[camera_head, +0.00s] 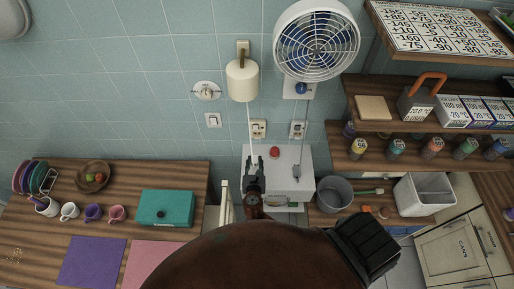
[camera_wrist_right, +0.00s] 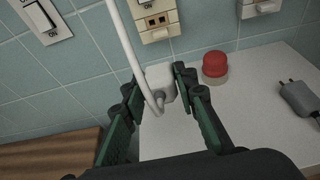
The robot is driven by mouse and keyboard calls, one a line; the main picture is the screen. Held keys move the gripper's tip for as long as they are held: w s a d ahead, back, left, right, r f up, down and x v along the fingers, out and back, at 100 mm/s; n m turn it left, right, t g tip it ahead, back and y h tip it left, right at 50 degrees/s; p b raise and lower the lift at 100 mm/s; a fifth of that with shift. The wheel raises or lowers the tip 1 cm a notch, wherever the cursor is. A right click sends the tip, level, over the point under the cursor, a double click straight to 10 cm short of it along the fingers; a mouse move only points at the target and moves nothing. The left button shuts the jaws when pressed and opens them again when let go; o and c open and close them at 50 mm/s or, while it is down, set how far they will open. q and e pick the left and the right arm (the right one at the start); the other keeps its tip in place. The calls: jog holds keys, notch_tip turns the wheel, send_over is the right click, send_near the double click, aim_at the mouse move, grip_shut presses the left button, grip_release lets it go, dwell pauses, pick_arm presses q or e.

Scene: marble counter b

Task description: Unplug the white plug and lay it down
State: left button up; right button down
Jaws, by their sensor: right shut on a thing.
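The white plug (camera_wrist_right: 158,76) is between the two fingers of my right gripper (camera_wrist_right: 156,98) in the wrist view. The gripper is shut on it. Its white cord runs upward past the wall socket (camera_wrist_right: 158,22), whose holes are bare; the plug is apart from it, below. The plug is over or near the white top (camera_head: 291,156); I cannot tell whether it touches it. In the head view my right gripper (camera_head: 254,167) is at the left edge of that top, and the plug is mostly hidden there. My left gripper is not in view.
A red knob (camera_wrist_right: 215,64) and a grey plug (camera_wrist_right: 300,97) sit on the white top, to the right of my gripper. The front of the top is bare. A wall lamp (camera_head: 242,80) and a fan (camera_head: 316,42) hang above. A grey bucket (camera_head: 334,193) stands to the right.

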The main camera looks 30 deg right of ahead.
jog(key=shift+r+g+p, duration=0.1)
jog(key=shift+g+p, duration=0.3)
jog(key=shift+p, duration=1.05)
jog(key=shift+g+y, duration=0.3)
jog(key=shift+y, duration=0.1)
jog(key=shift+g+y, duration=0.3)
jog(key=shift+w+d, duration=0.1)
jog(key=shift+w, duration=0.1)
jog(key=b, duration=0.4)
send_over(255, 171)
jog(key=s, duration=0.1)
jog(key=shift+s+a+f, duration=0.1)
jog(key=shift+a+f, duration=0.1)
jog(key=shift+f, duration=1.4)
jog(key=shift+a+f, duration=0.15)
jog(key=shift+f, duration=1.45)
jog(key=shift+f+b, duration=1)
jog(key=shift+f, duration=0.6)
jog(key=c, duration=1.5)
grip_release()
jog(key=shift+o, duration=0.2)
